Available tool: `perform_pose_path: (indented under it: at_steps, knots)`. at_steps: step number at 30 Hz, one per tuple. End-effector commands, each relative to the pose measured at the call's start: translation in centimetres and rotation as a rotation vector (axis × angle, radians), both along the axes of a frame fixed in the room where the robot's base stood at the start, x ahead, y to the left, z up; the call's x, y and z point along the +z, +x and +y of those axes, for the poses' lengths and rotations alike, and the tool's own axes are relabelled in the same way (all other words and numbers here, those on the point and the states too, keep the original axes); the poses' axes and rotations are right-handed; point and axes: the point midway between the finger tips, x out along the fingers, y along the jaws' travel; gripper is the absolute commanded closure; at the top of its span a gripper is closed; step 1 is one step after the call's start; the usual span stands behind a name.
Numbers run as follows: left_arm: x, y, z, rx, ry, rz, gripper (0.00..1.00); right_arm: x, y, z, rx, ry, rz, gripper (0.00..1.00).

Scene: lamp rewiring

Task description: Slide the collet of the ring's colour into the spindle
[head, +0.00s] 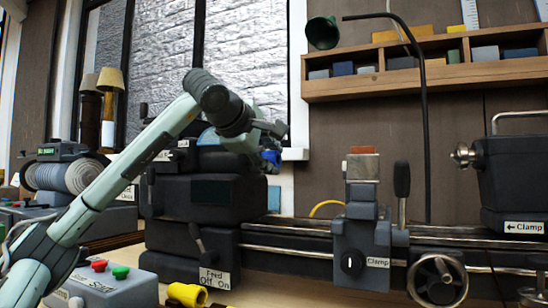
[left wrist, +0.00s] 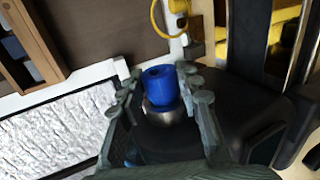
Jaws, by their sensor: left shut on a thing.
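A blue collet (left wrist: 160,85), a short cylinder, stands between the fingers of my left gripper (left wrist: 163,92) in the left wrist view. In the head view the left gripper (head: 274,142) is at the right side of the dark headstock (head: 212,198), with a bit of the blue collet (head: 270,158) showing beside it. The gripper is shut on the collet. A shiny rounded metal part (left wrist: 164,115), which looks like the spindle nose, lies against the collet in the wrist view. I cannot tell how deep the collet sits. The right gripper is out of view.
The lathe bed runs right to a clamp carriage (head: 362,240) and a dark tailstock (head: 512,180). A wooden shelf (head: 425,78) hangs on the wall. A red-and-green button box (head: 110,285) and a yellow piece (head: 187,294) are in front.

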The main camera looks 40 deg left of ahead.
Motion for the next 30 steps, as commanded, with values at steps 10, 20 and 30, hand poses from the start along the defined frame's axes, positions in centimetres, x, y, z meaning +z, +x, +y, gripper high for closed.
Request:
perform_pose_path:
  at_steps: [10, 20, 30]
  knots:
    - [0.0, -0.2, 0.6, 0.000, 0.000, -0.001, 0.61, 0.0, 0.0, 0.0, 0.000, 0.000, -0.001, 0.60]
    - [0.0, -0.1, 0.6, 0.000, 0.000, 0.000, 0.42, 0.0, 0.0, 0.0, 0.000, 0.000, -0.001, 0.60]
    - [1.0, -2.4, 0.0, -0.002, 0.001, -0.004, 0.42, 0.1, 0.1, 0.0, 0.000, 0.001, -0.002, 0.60]
